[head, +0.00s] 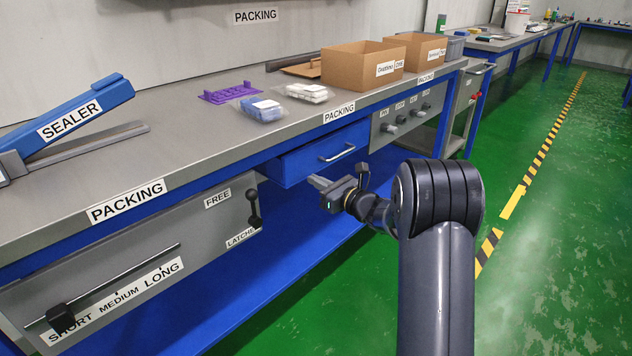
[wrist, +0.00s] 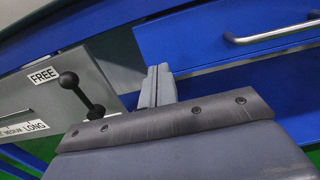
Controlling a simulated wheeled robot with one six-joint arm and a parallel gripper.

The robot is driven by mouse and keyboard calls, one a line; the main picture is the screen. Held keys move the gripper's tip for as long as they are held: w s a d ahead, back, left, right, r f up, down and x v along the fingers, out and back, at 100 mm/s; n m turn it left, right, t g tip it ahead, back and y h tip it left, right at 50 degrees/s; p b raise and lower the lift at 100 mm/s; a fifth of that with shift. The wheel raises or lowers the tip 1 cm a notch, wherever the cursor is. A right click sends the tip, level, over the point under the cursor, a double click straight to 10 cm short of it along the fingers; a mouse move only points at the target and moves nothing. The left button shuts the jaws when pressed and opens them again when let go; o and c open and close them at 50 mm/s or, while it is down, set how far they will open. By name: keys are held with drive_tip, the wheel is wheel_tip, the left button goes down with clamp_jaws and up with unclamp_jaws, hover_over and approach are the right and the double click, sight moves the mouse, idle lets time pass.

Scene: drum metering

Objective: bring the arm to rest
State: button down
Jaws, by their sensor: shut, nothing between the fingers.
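My gripper (head: 322,184) is in front of the packing bench (head: 190,160), below its top edge. It is near the blue drawer (head: 322,152) and to the right of the latch lever (head: 254,208). Its fingers are shut and hold nothing. In the wrist view the closed fingers (wrist: 158,88) point toward the gap between the lever (wrist: 80,92) and the drawer front (wrist: 225,45). They look apart from both, though the exact distance is hard to tell. My arm reaches in from the lower right of the head view.
On the bench are a blue sealer (head: 75,118), a purple rack (head: 230,93), bagged parts (head: 262,109) and cardboard boxes (head: 362,66). A slider handle (head: 60,317) sticks out at lower left. The green floor (head: 560,220) to the right is clear.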

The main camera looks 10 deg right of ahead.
drive_tip(key=p+v, duration=0.1)
drive_tip(key=v, duration=0.6)
drive_tip(key=shift+s+d+f, duration=0.15)
drive_tip(key=shift+s+d, duration=0.1)
